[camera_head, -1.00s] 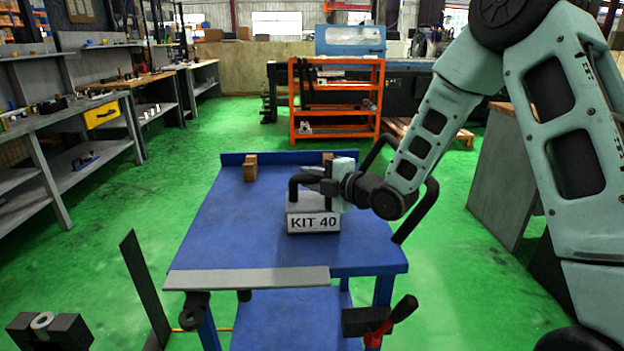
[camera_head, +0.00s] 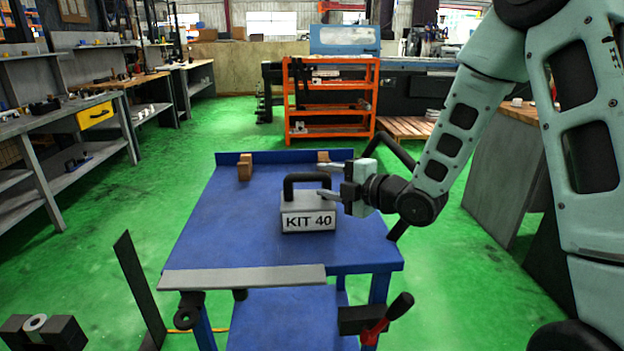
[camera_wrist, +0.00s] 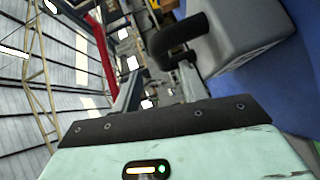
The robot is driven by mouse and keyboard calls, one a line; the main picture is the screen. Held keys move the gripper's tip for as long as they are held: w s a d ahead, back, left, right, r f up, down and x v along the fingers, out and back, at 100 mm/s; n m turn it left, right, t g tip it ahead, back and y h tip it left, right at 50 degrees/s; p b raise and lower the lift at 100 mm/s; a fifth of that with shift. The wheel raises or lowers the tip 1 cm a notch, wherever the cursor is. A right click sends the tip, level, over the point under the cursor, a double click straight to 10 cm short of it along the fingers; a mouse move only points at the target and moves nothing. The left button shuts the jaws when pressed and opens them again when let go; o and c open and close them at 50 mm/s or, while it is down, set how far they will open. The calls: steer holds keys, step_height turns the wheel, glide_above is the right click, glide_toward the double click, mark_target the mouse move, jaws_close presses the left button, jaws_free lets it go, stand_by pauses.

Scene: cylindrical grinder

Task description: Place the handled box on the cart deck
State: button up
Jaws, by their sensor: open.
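The handled box (camera_head: 308,214) is grey with a black arched handle and a "KIT 40" label. It sits upright on the blue cart deck (camera_head: 225,228), right of the deck's middle. My gripper (camera_head: 330,182) is open and stands just to the right of the box, its fingers pointing left toward the handle. In the wrist view the black handle (camera_wrist: 180,38) and the grey box (camera_wrist: 235,35) show at the top, near the fingers. In that view I cannot tell exactly how far the fingertips are from the handle.
Two brown blocks, one of them at the left (camera_head: 245,167), stand at the deck's far edge. A grey strip (camera_head: 243,278) lies along the near edge. An orange shelf (camera_head: 330,100) stands behind the cart. The deck's left side is clear.

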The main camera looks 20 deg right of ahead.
steer(key=f+v, duration=0.1)
steer(key=v, duration=0.5)
steer(key=s+a+f+m+g+h, duration=0.1)
steer(key=s+a+m+g, duration=0.1)
steer(key=a, duration=0.2)
steer(key=s+a+f+m+g+h, duration=0.1)
steer(key=s+a+m+g, duration=0.1)
steer(key=a+m, duration=0.1)
steer(key=s+a+f+m+g+h, duration=0.2)
steer(key=s+a, duration=0.1)
steer(key=a, duration=0.1)
steer(key=shift+a+m+g, duration=0.3)
steer(key=shift+g, duration=0.1)
steer(key=s+a+m+g+h, duration=0.1)
steer(key=s+a+m+g, duration=0.1)
steer(key=s, duration=0.8)
steer(key=s+a+m+g+h, duration=0.2)
steer(key=s+a+m+g, duration=0.1)
steer(key=s, duration=0.8)
steer(key=m+g, duration=0.1)
steer(key=g, duration=0.1)
steer(key=shift+r+m+g, duration=0.25)
steer(key=shift+m+g, duration=0.05)
steer(key=shift+m, duration=0.1)
steer(key=shift+s, duration=0.1)
